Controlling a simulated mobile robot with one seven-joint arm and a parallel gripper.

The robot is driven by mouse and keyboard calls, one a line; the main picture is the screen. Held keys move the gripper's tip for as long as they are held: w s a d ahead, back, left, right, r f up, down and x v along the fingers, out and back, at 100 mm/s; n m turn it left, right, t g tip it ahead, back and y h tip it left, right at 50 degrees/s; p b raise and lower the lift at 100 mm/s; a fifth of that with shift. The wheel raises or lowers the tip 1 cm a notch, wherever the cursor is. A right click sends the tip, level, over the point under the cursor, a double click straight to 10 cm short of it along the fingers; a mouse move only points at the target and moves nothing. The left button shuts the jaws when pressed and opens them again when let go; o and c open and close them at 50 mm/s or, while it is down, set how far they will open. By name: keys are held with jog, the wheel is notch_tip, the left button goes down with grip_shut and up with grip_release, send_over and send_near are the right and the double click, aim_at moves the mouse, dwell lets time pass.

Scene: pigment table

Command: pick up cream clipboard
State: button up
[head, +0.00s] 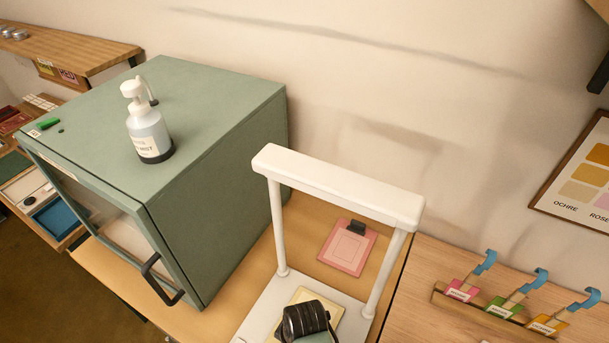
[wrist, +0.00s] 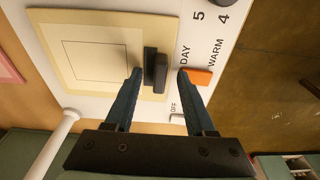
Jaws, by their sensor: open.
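The cream clipboard (wrist: 110,20) lies flat on the white base (wrist: 205,45) of a stand in the wrist view, its black clip (wrist: 150,62) on the right edge. In the head view the cream clipboard (head: 302,294) shows only in part, with my dark wrist over it. My gripper (wrist: 160,73) is open and empty-looking, with one fingertip on each side of the clip in the picture. I cannot tell how far above the clip the fingertips are, or whether they touch it.
A white overhead bar (head: 338,187) on two posts spans the stand. A pink clipboard (head: 346,250) lies behind it. A green cabinet (head: 222,140) with a spray bottle (head: 149,132) on top stands left. A rack of labelled tags (head: 500,312) is at right. An orange switch (wrist: 197,77) is beside the right fingertip.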

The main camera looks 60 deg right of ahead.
grip_shut()
jog(key=shift+r, duration=0.1)
dwell(0.3)
